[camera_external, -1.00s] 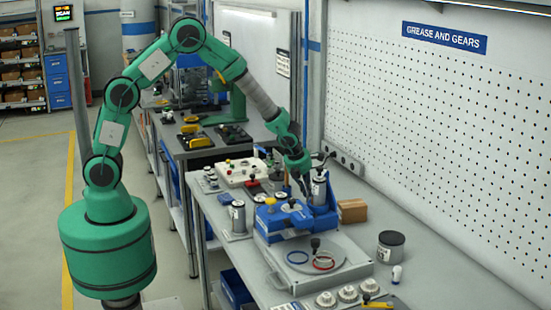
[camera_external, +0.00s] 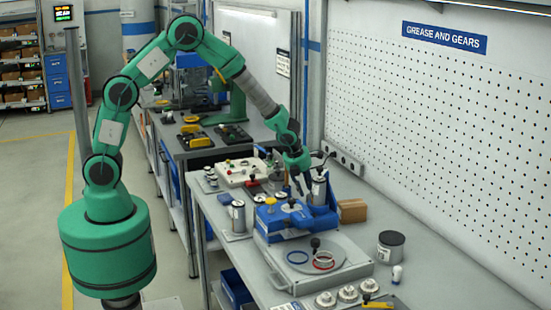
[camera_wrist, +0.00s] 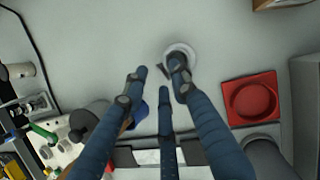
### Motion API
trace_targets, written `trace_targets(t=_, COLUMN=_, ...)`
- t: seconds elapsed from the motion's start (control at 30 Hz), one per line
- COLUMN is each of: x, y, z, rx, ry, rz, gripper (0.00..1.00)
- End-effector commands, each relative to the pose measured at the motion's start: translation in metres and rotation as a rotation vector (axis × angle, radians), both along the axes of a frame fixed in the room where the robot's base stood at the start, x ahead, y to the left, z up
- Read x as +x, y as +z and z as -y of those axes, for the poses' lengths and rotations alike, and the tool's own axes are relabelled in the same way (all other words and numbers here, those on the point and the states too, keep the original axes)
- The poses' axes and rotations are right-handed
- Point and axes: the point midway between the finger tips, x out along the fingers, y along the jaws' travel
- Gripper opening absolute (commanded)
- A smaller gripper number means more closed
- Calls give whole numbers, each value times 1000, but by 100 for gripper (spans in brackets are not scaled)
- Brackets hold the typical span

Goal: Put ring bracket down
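My gripper (camera_external: 300,188) is low over the workbench, close to a can on a blue fixture, and it also shows in the wrist view (camera_wrist: 158,82). Its dark blue fingers stand apart, with bare grey surface showing between the tips. A pale round piece with a ring-like rim (camera_wrist: 181,52), possibly the ring bracket, lies under the tip of the right-hand finger. That finger hides part of it, so I cannot tell whether they touch. I cannot pick out this piece surely in the external view.
A red square tray with a round recess (camera_wrist: 252,98) lies right of the fingers. The blue fixture (camera_external: 270,218), a can (camera_external: 319,188), a cardboard box (camera_external: 352,210) and a dark tin (camera_external: 390,247) crowd the bench. The bench's right front (camera_external: 450,282) is clear.

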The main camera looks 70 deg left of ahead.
Motion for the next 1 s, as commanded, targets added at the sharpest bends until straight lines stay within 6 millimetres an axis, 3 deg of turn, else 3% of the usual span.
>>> trace_targets(t=0.6, x=-33, y=88, z=13, rx=1, ry=-1, rz=1, gripper=27)
trace_targets(t=1.0, x=-39, y=101, z=15, rx=0, ry=1, rz=0, gripper=27)
